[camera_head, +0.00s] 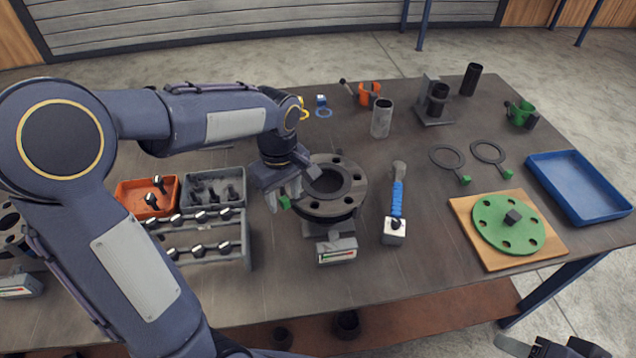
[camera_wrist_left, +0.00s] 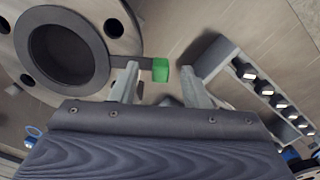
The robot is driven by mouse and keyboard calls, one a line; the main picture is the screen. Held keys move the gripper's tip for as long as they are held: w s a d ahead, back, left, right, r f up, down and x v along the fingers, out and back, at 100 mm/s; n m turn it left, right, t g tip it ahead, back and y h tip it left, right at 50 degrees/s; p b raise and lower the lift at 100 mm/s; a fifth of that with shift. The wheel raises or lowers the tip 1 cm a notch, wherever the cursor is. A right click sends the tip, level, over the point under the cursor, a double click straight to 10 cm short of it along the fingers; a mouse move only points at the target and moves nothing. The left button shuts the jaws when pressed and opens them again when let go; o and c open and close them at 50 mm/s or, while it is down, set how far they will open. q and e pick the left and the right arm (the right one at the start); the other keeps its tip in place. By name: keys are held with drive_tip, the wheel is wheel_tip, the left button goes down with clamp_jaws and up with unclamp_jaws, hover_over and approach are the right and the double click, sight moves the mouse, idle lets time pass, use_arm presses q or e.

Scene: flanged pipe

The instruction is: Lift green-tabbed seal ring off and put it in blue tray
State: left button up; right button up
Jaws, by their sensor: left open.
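My left gripper (camera_head: 284,196) is open at that tab. In the left wrist view the green tab (camera_wrist_left: 160,70) lies between the two spread fingers, with a gap visible on the right. The blue tray (camera_head: 557,190) is at the right table edge and looks empty. My right gripper (camera_head: 560,347) shows only partly at the bottom right edge.
Two loose green-tabbed rings (camera_head: 447,148) (camera_head: 490,144) lie left of the tray. Bolt holders (camera_head: 235,262) and an orange bin (camera_head: 128,187) stand at left.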

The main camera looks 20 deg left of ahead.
use_arm(q)
drive_tip(key=shift+f, duration=0.2)
clamp_jaws()
drive_tip(key=shift+r, duration=0.1)
drive_tip(key=shift+r, duration=0.5)
drive_tip(key=s+d+r+b, duration=0.1)
drive_tip(key=s+d+r, duration=0.6)
drive_tip(key=d+r, duration=0.5)
drive_tip(key=shift+s, duration=0.25)
